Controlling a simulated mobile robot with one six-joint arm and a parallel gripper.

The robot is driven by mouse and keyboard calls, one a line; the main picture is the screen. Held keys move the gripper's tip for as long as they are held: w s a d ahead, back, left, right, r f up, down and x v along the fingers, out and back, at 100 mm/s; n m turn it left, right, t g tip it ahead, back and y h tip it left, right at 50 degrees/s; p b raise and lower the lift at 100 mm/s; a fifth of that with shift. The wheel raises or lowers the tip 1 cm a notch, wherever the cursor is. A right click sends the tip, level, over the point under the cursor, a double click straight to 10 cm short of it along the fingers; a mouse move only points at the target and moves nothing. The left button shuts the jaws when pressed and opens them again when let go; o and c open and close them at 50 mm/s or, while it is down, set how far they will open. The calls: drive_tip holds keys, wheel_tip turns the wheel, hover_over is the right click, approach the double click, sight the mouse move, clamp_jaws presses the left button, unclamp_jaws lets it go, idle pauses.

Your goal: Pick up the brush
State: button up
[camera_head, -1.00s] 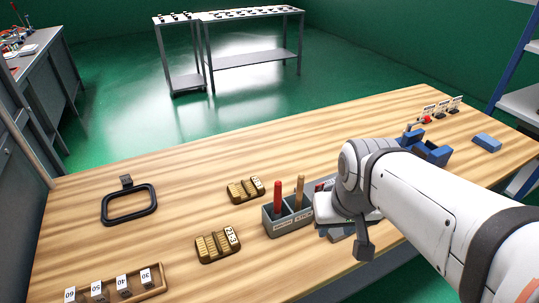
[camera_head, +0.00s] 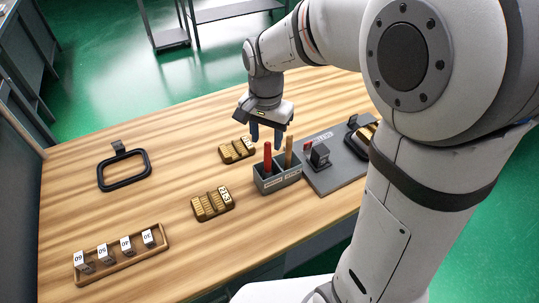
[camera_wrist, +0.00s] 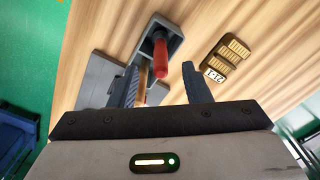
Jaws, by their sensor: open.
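A grey two-slot holder (camera_head: 280,180) stands on the table with a red handle (camera_head: 267,158) and a wooden handle (camera_head: 289,151) upright in it. Its labels are too small to read, so I cannot tell which handle is the brush's; the lower parts are hidden in the holder. My gripper (camera_head: 267,134) is open and empty, pointing down just above and behind the handles. In the wrist view the red handle (camera_wrist: 161,58) shows between my fingers (camera_wrist: 160,86), and the wooden handle (camera_wrist: 143,78) is partly hidden by the left finger.
Two brass-coloured blocks (camera_head: 237,150) (camera_head: 212,204) lie left of the holder. A grey board (camera_head: 335,174) with a dark clamp-like part is close on its right. A black frame (camera_head: 124,170) and a wooden tray of numbered blocks (camera_head: 120,256) are farther left. The table's left middle is clear.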

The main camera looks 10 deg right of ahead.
sight(267, 154)
drive_tip(key=f, duration=0.4)
drive_tip(key=f+p, duration=0.1)
drive_tip(key=f, duration=0.2)
drive_tip(key=shift+w+d+f, duration=0.1)
drive_tip(key=shift+w+d, duration=0.05)
drive_tip(key=shift+w, duration=0.25)
clamp_jaws()
